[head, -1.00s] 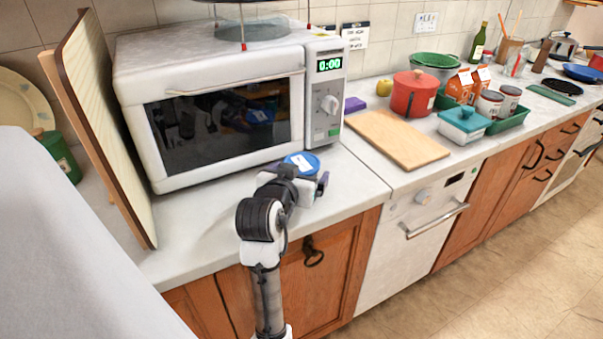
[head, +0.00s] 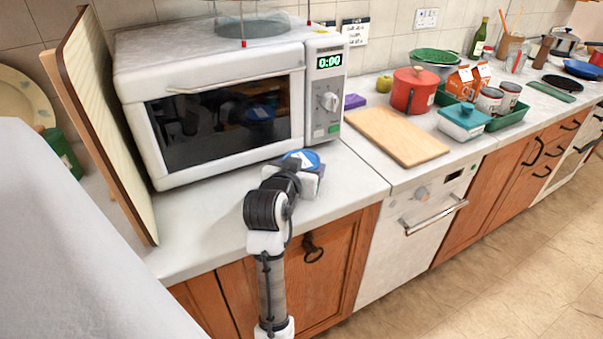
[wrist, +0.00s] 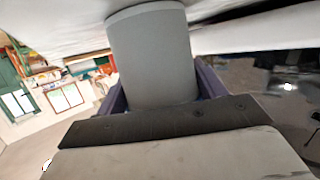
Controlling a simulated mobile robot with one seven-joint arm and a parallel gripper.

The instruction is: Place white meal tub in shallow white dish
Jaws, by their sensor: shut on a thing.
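A round blue lid with a white label (head: 301,159) shows just beyond my gripper (head: 303,180) in the head view, in front of the microwave. The wrist view shows a plain pale grey-white tub (wrist: 152,55), apparently the meal tub, between the purple fingers of my gripper (wrist: 160,88). The gripper is shut on it. The tub's body is mostly hidden behind the gripper in the head view. I cannot tell whether its base touches the worktop. I cannot make out a shallow white dish in either view.
The microwave (head: 225,95) stands close behind my gripper, with a tall board (head: 100,125) leaning at its left. The worktop (head: 345,185) is clear to the right of my gripper. Further right are a wooden board (head: 397,136), a red pot (head: 412,90) and a teal box (head: 464,121).

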